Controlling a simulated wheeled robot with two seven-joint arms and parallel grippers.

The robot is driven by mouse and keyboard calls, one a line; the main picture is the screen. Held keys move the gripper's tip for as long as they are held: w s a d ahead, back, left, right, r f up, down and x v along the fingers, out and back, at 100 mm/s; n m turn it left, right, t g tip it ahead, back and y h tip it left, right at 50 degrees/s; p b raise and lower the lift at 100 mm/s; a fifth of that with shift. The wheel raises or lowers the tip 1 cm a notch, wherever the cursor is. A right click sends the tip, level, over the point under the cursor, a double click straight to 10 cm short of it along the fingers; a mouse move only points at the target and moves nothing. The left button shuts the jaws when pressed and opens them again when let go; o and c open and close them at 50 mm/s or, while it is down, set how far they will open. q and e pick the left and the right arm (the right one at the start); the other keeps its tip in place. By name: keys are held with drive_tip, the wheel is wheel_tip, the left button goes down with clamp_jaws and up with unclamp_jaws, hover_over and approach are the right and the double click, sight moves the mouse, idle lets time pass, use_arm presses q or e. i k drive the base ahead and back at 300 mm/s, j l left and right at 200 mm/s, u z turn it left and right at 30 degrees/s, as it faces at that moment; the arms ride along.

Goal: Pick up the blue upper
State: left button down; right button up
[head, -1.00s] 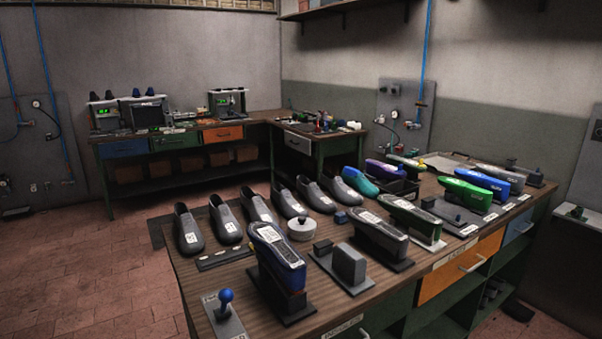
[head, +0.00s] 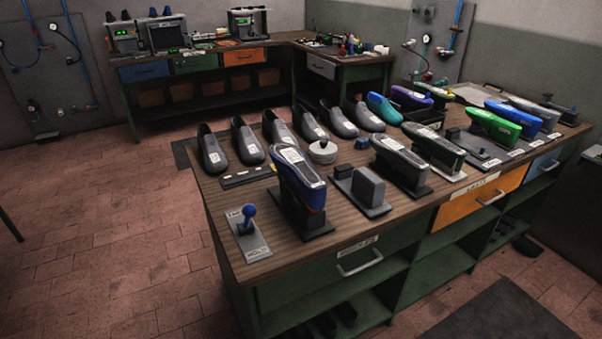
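Several shoe-shaped pieces stand on the wooden bench (head: 262,208). A bright blue one (head: 524,114) is at the far right, partly hidden behind a bright green one (head: 494,125). A dark navy one with a grey label top (head: 297,178) stands tilted on a black stand at the front left. A teal one (head: 383,108) lies at the back middle. I cannot tell from the view which of these the task calls the blue upper. Neither of my grippers is in view.
A row of grey shoes (head: 248,144) stands along the bench's back edge. A grey block (head: 368,187) sits beside the navy piece. Tiled floor at left is clear.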

sight(292, 161)
drive_tip(key=j+z, duration=0.4)
drive_tip(key=i+j+z, duration=0.1)
drive_tip(key=j+z, duration=0.15)
drive_tip(key=z, duration=0.15)
drive_tip(key=j+z, duration=0.4)
